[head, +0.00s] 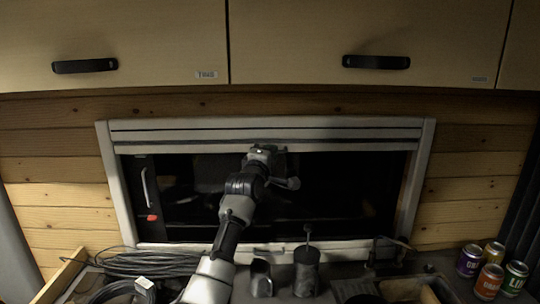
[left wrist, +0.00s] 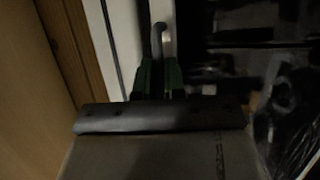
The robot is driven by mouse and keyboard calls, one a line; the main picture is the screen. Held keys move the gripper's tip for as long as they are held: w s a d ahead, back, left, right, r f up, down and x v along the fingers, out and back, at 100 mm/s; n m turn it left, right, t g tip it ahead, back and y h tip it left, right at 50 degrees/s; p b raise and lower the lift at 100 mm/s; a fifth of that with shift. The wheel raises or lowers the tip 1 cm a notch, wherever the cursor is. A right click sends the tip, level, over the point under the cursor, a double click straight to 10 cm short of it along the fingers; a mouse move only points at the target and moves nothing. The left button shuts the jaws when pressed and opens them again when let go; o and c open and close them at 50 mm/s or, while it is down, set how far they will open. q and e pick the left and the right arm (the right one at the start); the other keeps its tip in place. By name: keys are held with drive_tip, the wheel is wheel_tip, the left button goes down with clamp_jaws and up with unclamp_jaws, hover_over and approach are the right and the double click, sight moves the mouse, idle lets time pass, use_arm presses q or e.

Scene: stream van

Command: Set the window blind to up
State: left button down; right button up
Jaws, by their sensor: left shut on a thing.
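The window blind (head: 190,136) is gathered as a narrow pale band across the top of the window, with dark glass showing below it. My left gripper (head: 264,150) is at the blind's lower edge, near the middle of its width. In the left wrist view, my left gripper (left wrist: 160,72) has its green-padded fingers shut on the blind's pull (left wrist: 165,40), a pale narrow piece. The gripper hides part of the blind's lower edge in the head view. My right gripper is in neither view.
The pale window frame (head: 112,190) surrounds the dark pane. Closed cupboards (head: 150,45) with black handles hang above. Below the window are coiled cables (head: 150,263), a dark cup (head: 262,280), a dark canister (head: 306,270) and several cans (head: 490,280) at right.

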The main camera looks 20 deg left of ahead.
use_arm(q)
drive_tip(key=c, duration=1.2)
unclamp_jaws()
drive_tip(key=shift+s+f, duration=0.1)
drive_tip(key=s+b, duration=0.1)
drive_tip(key=s, duration=0.2)
drive_tip(key=s+f+b, duration=0.1)
drive_tip(key=s, duration=0.3)
drive_tip(key=s+b, duration=0.2)
drive_tip(key=s, duration=0.1)
drive_tip(key=shift+s+d+f, duration=0.2)
drive_tip(key=shift+d+f, duration=0.05)
drive_tip(key=shift+f, duration=0.15)
